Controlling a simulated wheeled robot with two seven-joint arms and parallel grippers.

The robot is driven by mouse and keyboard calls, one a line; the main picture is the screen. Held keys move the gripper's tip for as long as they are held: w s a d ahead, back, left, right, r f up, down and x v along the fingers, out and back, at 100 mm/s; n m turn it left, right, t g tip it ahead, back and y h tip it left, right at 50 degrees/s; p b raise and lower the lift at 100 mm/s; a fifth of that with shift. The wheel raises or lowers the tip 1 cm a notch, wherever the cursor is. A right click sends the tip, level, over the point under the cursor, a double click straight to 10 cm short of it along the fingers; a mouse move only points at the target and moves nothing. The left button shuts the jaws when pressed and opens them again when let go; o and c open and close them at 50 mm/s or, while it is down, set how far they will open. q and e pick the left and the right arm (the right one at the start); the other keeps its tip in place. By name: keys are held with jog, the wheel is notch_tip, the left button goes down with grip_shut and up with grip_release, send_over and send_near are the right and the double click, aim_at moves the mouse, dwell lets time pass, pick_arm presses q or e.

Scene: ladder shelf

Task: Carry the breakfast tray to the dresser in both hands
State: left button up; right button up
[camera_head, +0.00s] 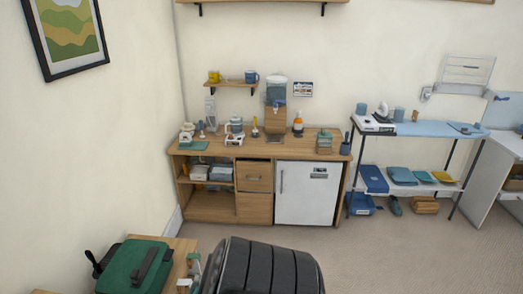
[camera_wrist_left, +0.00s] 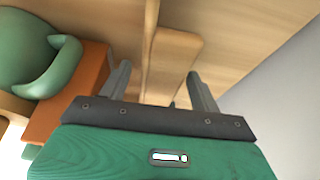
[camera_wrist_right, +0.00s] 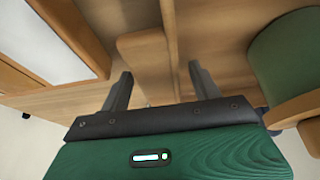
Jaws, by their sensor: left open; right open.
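I cannot make out the breakfast tray as a whole in any view. My left gripper (camera_wrist_left: 158,70) is open, with a rounded wooden piece (camera_wrist_left: 178,50) beyond its fingers. My right gripper (camera_wrist_right: 160,70) is open, with a similar rounded wooden piece (camera_wrist_right: 143,55) beyond its fingers. Whether these pieces belong to the tray, I cannot tell. Neither gripper holds anything. No piece of furniture is clearly the dresser; a wooden cabinet (camera_head: 255,208) with drawers and a white door (camera_head: 305,200) stands against the back wall.
Cups, bottles and a dispenser (camera_head: 276,92) crowd the cabinet top. A green item (camera_head: 130,268) with black parts and a black ribbed item (camera_head: 262,268) are close in front. Carpet (camera_head: 370,250) is clear beyond.

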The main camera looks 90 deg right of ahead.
pick_arm(q)
jog(key=o, duration=0.6)
jog(key=shift+c, duration=0.2)
pick_arm(e)
jog(key=shift+o, duration=0.3)
jog(key=o, duration=0.5)
jog(key=shift+w+r, duration=0.1)
dwell(0.8)
